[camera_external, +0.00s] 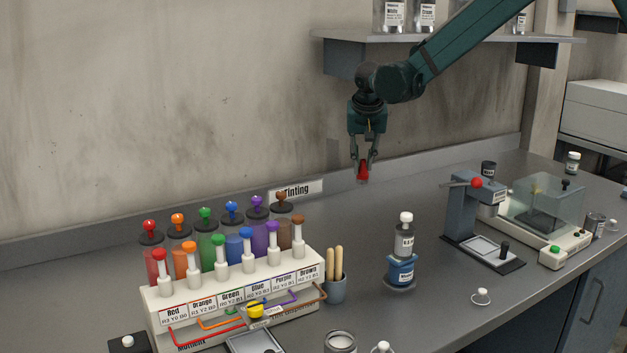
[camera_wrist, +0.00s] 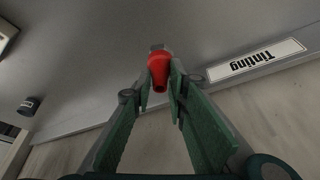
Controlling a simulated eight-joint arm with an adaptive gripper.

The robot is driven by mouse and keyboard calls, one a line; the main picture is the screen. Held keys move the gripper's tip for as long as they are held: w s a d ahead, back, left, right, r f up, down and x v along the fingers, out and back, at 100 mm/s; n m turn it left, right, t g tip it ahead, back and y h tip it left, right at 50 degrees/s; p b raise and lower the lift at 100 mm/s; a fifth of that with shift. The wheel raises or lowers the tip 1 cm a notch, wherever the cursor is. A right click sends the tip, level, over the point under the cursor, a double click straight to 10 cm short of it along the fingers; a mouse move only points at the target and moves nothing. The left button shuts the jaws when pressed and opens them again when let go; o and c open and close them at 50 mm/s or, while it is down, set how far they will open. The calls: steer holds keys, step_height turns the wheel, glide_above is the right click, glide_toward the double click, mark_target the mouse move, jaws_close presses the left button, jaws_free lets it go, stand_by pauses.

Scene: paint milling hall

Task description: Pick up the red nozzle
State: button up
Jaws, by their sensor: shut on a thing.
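The red nozzle (camera_external: 362,170) is a small red tapered piece with a clear or grey end at its lower tip. It hangs between the fingertips of my gripper (camera_external: 364,160), well above the bench. In the wrist view the red nozzle (camera_wrist: 159,72) sits between the two green fingers of my gripper (camera_wrist: 161,88), which are shut on it. The fingers hide parts of its sides. It touches nothing else.
A tint dispenser rack (camera_external: 235,285) with several coloured tubes stands at the front left. A Tinting sign (camera_external: 295,189) is at the wall. A bottle on a blue holder (camera_external: 402,268) and a press (camera_external: 466,212) stand to the right. A shelf (camera_external: 450,38) hangs behind the arm.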

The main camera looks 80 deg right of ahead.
steer(key=shift+r, duration=0.25)
stand_by(0.5)
